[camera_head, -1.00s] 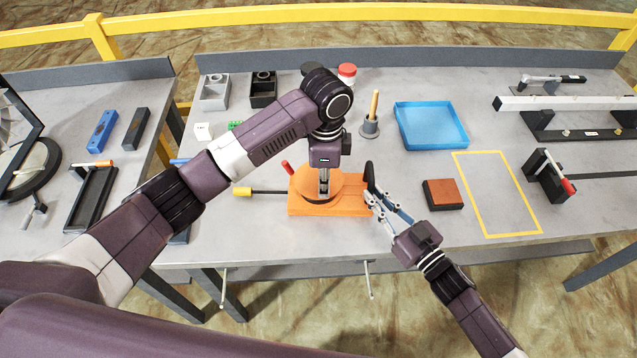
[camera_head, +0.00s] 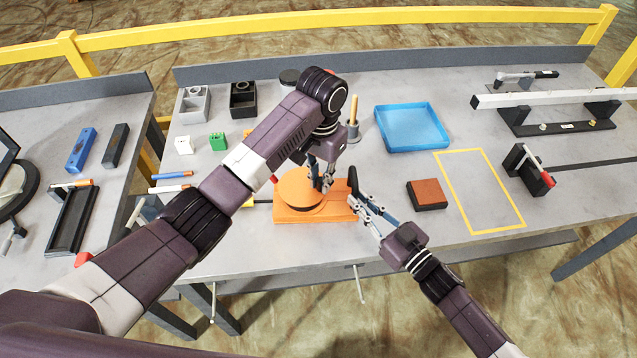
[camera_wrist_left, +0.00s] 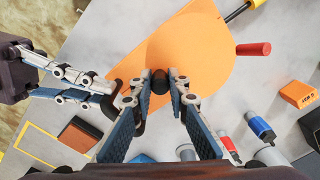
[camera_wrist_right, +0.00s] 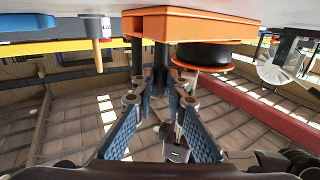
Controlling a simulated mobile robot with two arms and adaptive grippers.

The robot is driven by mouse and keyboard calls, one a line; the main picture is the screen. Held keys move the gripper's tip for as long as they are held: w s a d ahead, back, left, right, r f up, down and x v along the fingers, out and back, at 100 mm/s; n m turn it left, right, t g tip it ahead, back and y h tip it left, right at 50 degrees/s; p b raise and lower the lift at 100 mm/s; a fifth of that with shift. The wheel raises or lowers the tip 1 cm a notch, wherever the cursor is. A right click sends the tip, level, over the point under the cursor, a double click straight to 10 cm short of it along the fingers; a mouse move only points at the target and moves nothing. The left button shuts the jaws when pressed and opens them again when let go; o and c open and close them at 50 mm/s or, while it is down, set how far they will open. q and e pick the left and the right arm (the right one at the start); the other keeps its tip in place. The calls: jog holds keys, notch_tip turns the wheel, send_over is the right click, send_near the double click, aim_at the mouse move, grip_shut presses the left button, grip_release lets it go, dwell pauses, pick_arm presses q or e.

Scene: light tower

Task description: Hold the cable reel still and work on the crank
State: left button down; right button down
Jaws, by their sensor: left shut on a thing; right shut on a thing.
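The cable reel is an orange round plate (camera_head: 297,188) on an orange base (camera_head: 310,215), in the middle of the table. The plate also shows in the left wrist view (camera_wrist_left: 195,50). My left gripper (camera_head: 326,184) is over the plate's right side, shut on a dark round knob (camera_wrist_left: 159,82). My right gripper (camera_head: 358,202) is right of the base, shut on a black upright handle (camera_head: 352,181); that handle's post shows in the right wrist view (camera_wrist_right: 160,62). A red grip (camera_wrist_left: 253,48) stands out beside the plate. I cannot tell which grip is the crank's.
A red-brown block (camera_head: 428,194) lies right of my right gripper, with a yellow taped outline (camera_head: 497,229) beyond it. A blue tray (camera_head: 411,128) and a wooden-handled tool (camera_head: 353,122) stand behind. My left arm hides table left of the reel.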

pick_arm(q)
jog(key=w+n, duration=0.1)
jog(key=n, duration=0.1)
jog(key=w+n, duration=0.1)
jog(key=n, duration=0.1)
jog(key=shift+r+n, duration=0.1)
jog(key=shift+n, duration=0.2)
pick_arm(e)
jog(key=shift+s, duration=0.1)
pick_arm(q)
jog(key=shift+w+a+n, duration=0.15)
jog(key=shift+w+n, duration=0.15)
jog(key=shift+n, duration=0.5)
jog(key=shift+w+a+n, duration=0.2)
jog(key=shift+w+n, duration=0.05)
jog(key=shift+n, duration=0.55)
jog(key=shift+w+a+n, duration=0.15)
jog(key=shift+w+n, duration=0.15)
jog(key=shift+n, duration=0.5)
pick_arm(e)
jog(key=shift+f, duration=0.1)
pick_arm(q)
jog(key=c, duration=1.8)
grip_release()
jog(key=shift+a, duration=0.1)
jog(key=shift+c, duration=0.2)
notch_tip(320, 180, up, 12)
